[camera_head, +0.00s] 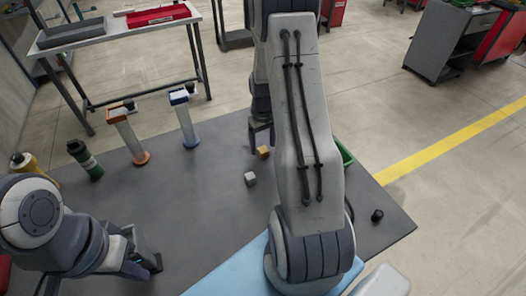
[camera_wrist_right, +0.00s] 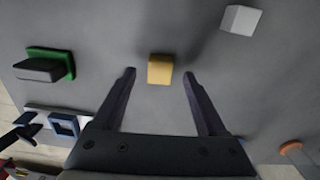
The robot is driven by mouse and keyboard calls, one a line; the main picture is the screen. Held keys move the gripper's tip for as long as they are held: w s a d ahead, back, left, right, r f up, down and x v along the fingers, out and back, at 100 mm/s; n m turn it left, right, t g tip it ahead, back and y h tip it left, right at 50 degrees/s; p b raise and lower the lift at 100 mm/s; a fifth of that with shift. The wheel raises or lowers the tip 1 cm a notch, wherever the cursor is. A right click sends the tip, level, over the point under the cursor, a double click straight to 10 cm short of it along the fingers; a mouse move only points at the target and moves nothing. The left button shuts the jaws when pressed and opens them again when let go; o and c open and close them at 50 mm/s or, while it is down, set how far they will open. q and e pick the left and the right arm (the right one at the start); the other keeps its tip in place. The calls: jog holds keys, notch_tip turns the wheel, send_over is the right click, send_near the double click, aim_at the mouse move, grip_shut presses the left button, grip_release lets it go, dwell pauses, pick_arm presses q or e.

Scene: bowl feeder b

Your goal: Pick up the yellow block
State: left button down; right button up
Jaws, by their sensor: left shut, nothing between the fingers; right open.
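The yellow block (camera_wrist_right: 160,69) lies on the dark grey table between and just beyond the spread fingertips in the right wrist view. It also shows in the head view (camera_head: 263,152), close to my right gripper (camera_head: 261,134). The right gripper also shows in the wrist view (camera_wrist_right: 159,75); it is open and empty, its fingers apart on either side of the block's near end. I cannot tell its exact height above the table. My left gripper (camera_head: 150,264) is shut and empty at the table's lower left, far from the block.
A light grey block (camera_head: 250,178) lies near the yellow block. Two posts (camera_head: 130,135) (camera_head: 184,115) and a green-banded cylinder (camera_head: 85,158) stand at the left. A dark nut-like part (camera_head: 377,215) lies at the right.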

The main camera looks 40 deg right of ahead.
jog(key=shift+f, duration=0.7)
grip_shut()
jog(key=shift+r, duration=0.15)
